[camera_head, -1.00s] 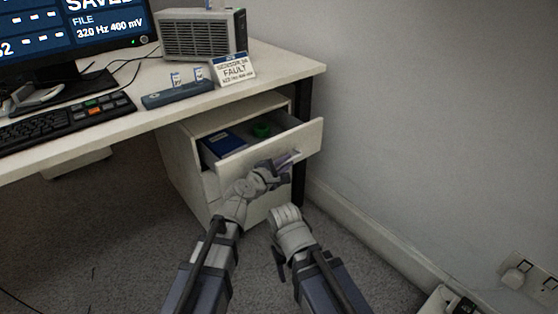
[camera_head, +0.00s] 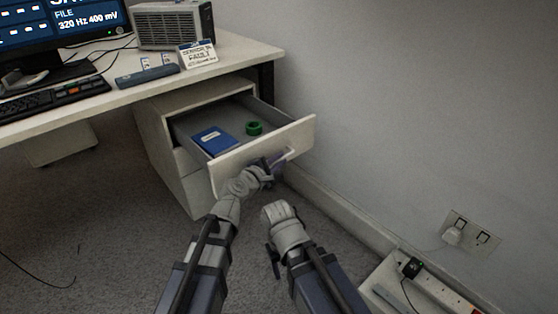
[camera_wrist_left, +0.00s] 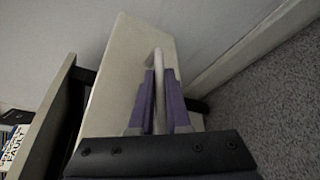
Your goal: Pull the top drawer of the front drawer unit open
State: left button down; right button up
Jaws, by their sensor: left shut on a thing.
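The drawer unit (camera_head: 184,172) stands under the right end of the desk. Its top drawer (camera_head: 302,133) is pulled well out, with a blue book (camera_head: 213,140) and a green ring-shaped thing (camera_head: 254,128) inside. My left gripper (camera_head: 276,163) is at the drawer front, shut on its pale bar handle (camera_head: 290,153). In the left wrist view, the purple fingers (camera_wrist_left: 159,100) lie on both sides of the handle (camera_wrist_left: 158,62). My right arm's end (camera_head: 279,217) is low, right of the left one and apart from the drawer; its fingers cannot be made out.
The desk (camera_head: 232,68) carries a monitor, a keyboard (camera_head: 52,99), a grey vented box (camera_head: 172,27) and a FAULT card (camera_head: 198,54). A wall with skirting runs along the right. A pale box with a plug (camera_head: 411,268) is at lower right.

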dwell(0.3)
pick_arm(q)
jog(key=c, duration=0.9)
grip_release()
